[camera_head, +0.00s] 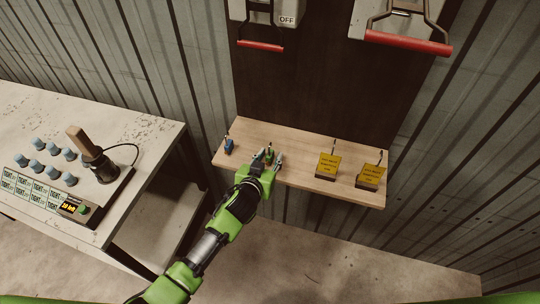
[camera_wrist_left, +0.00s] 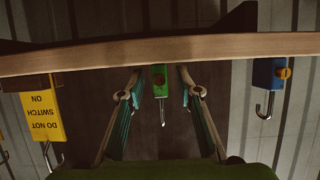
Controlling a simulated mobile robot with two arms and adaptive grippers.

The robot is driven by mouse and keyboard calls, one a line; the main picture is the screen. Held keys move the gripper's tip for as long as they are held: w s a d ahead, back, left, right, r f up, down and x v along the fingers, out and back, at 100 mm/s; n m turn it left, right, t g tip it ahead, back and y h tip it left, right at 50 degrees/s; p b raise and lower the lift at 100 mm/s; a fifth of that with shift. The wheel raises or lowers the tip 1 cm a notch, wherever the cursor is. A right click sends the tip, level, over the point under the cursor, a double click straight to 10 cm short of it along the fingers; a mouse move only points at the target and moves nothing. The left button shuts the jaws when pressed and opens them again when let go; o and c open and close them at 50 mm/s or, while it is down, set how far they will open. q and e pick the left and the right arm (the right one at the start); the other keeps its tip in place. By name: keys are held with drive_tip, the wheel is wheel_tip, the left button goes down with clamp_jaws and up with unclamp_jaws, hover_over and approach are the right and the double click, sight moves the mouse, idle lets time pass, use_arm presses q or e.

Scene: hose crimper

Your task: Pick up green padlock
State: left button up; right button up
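The green padlock (camera_wrist_left: 160,82) hangs at the wooden shelf and sits between the two fingers of my left gripper (camera_wrist_left: 160,92) in the left wrist view. A gap shows on both sides of the padlock, so the fingers are apart and not touching it there. In the head view the green padlock (camera_head: 269,152) is small and partly covered by my left gripper (camera_head: 264,160), which reaches in over the shelf's front edge. My right gripper is in neither view.
The wooden shelf (camera_head: 303,171) also holds a blue padlock (camera_head: 229,146) on the left and two yellow tags (camera_head: 328,165) (camera_head: 372,175) on the right. Switch boxes with red handles (camera_head: 410,42) are above. A bench (camera_head: 120,125) with a control box stands left.

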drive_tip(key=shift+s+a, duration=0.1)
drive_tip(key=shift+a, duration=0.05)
use_arm(q)
clamp_jaws()
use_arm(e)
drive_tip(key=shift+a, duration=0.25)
use_arm(q)
drive_tip(key=shift+r, duration=0.1)
